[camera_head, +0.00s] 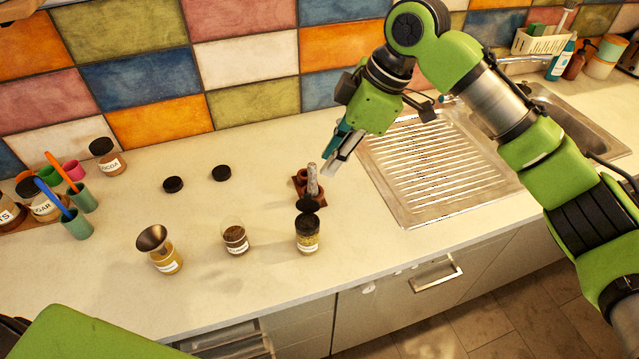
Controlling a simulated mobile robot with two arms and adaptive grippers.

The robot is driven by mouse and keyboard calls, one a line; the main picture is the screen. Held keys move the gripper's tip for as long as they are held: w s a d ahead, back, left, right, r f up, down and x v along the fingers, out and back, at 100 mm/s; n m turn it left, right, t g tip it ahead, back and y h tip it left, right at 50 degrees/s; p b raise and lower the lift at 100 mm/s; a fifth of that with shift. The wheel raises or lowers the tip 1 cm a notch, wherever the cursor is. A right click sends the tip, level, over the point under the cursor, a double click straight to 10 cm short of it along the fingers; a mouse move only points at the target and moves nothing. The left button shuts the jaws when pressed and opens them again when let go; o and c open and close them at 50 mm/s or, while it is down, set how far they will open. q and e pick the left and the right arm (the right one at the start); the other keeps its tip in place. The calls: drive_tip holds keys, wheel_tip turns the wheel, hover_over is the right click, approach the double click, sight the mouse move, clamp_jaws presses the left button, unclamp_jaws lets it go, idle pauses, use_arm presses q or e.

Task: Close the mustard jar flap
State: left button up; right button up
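A small jar (307,242) with yellowish contents and a black top stands right of centre on the counter. Its black flap (307,205) is tilted up above the rim, so the jar looks open; its label is too small to read. My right gripper (333,163) hangs in the air above and behind this jar, apart from the flap. Its fingers are seen nearly edge-on and hold nothing I can make out. My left gripper is out of view; only a green part of my body shows at the lower left.
A brown holder with a grey-topped upright piece (313,178) stands close behind the flap. Left are an open jar (235,239) and a jar with a funnel (153,239). Two black lids (222,173) lie behind. A sink drainer (430,170) is right; the front counter is clear.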

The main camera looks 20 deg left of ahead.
drive_tip(key=p, duration=0.2)
hover_over(308, 195)
drive_tip(key=d, duration=0.3)
wheel_tip(308, 195, down, 5)
drive_tip(key=x, duration=0.4)
drive_tip(key=shift+w+a+p, duration=0.15)
drive_tip(key=shift+a+p, duration=0.05)
drive_tip(key=shift+p, duration=0.2)
drive_tip(key=shift+f, duration=0.35)
drive_tip(key=shift+a+f, duration=0.15)
drive_tip(key=shift+f, duration=0.1)
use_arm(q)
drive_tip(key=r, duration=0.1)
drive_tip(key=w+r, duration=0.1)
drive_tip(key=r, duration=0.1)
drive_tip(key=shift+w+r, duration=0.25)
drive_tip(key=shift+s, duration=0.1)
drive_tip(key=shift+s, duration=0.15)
use_arm(e)
clamp_jaws()
